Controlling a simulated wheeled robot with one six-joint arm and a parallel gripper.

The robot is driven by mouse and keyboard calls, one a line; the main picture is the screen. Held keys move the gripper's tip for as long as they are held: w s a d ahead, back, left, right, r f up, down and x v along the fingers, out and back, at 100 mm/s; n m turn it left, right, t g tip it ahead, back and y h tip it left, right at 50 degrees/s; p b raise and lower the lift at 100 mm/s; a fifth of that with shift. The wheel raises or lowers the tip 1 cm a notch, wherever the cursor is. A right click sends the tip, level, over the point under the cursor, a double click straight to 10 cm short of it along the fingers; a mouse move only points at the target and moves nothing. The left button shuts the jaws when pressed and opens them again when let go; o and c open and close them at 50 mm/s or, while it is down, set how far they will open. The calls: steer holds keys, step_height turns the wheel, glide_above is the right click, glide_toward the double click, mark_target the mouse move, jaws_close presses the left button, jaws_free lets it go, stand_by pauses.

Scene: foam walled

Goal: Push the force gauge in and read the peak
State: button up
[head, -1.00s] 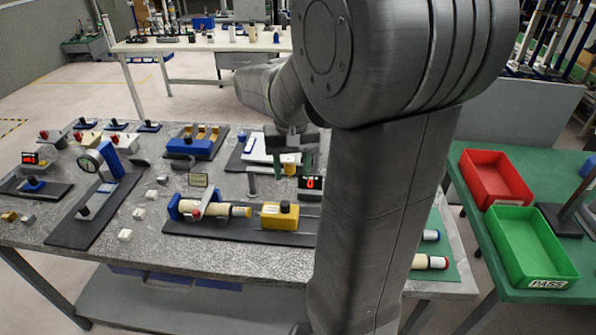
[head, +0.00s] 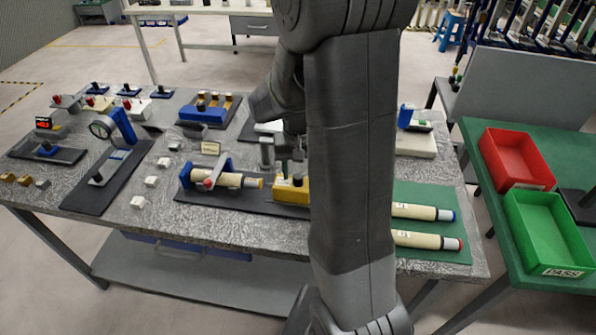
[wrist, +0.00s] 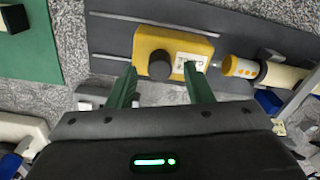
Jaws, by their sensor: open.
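The force gauge is a yellow block (head: 290,190) with a dark knob on a black base, partly hidden behind my arm in the head view. In the wrist view the gauge (wrist: 145,43) shows its round dark knob and a small white label. My gripper (wrist: 161,70) is open and empty, its two green fingertips at the gauge's near edge, one on each side of the knob. It also shows in the head view (head: 284,170), just behind the gauge. A cream cylinder (head: 228,180) lies in a blue clamp, its orange tip (wrist: 227,65) facing the gauge.
Two cream cylinders (head: 420,212) lie on a green mat at right. A red tray (head: 517,160) and a green PASS tray (head: 545,235) stand on the side table. A dial gauge stand (head: 118,130) and small blocks fill the left.

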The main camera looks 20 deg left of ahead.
mark_target(280, 181)
steer(key=shift+f, duration=0.6)
steer(key=c, duration=1)
steer(key=a, duration=0.2)
steer(key=s+a, duration=0.1)
steer(key=a, duration=0.1)
steer(key=shift+s+a, duration=0.1)
steer(key=shift+a, duration=0.3)
steer(key=o, duration=1)
step_height(280, 181, up, 14)
steer(key=shift+b, duration=0.35)
steer(key=shift+f, duration=0.2)
